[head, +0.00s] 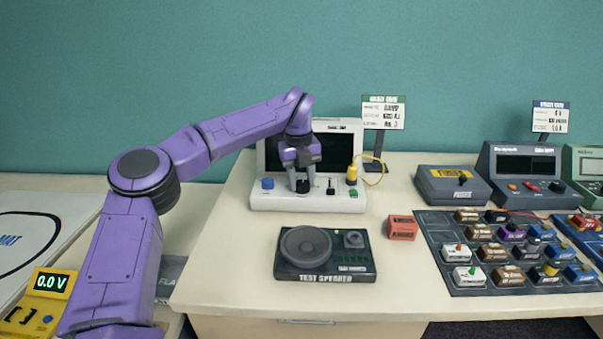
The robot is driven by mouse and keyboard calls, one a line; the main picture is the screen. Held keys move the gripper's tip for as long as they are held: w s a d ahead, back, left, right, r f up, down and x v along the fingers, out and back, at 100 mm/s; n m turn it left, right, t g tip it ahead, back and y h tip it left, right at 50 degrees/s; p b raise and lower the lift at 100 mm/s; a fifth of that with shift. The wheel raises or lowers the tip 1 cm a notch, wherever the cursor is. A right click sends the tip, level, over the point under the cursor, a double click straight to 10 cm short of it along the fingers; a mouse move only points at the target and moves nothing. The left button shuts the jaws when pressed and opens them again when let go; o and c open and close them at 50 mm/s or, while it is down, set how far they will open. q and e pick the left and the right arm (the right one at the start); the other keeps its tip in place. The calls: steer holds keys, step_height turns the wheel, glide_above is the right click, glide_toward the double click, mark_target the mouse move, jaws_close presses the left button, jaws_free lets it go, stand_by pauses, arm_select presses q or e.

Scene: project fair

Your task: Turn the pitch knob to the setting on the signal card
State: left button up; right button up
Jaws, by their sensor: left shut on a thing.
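A white console (262,198) with a dark screen stands at the back of the table in the head view. My left gripper (302,186) points down at the console's front panel and is shut on a small dark knob (303,187); the fingers hide most of it, so its setting cannot be read. Whether it is the pitch knob cannot be told from its label. The signal card (384,112), white with a green top band, stands on a dark stand behind the console to the right; its print is too small to read surely. My right gripper is not in view.
A test speaker (325,262) lies in front of the console. A red block (402,227) sits right of it. A yellow plug (351,175) with a cable is on the console. A grey fuse box (453,187) and a dark parts tray (443,283) stand at the right.

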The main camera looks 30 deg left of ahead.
mark_target(300, 182)
arm_select(q)
steer(key=m+p, duration=0.1)
steer(key=m, duration=0.1)
steer(key=m+p, duration=0.4)
steer(key=shift+r, duration=0.3)
steer(key=m+p, duration=0.2)
steer(key=m, duration=0.1)
steer(key=shift+w+f, duration=0.1)
steer(key=shift+f+m+p, duration=0.1)
steer(key=shift+m+p, duration=0.5)
steer(key=shift+m, duration=0.5)
steer(key=o, duration=1.1)
steer(key=shift+f, duration=0.1)
steer(key=shift+c, duration=0.2)
step_height(300, 182, up, 11)
steer(key=shift+a+f+b, duration=0.2)
steer(key=shift+a+b, duration=0.15)
steer(key=shift+b, duration=0.05)
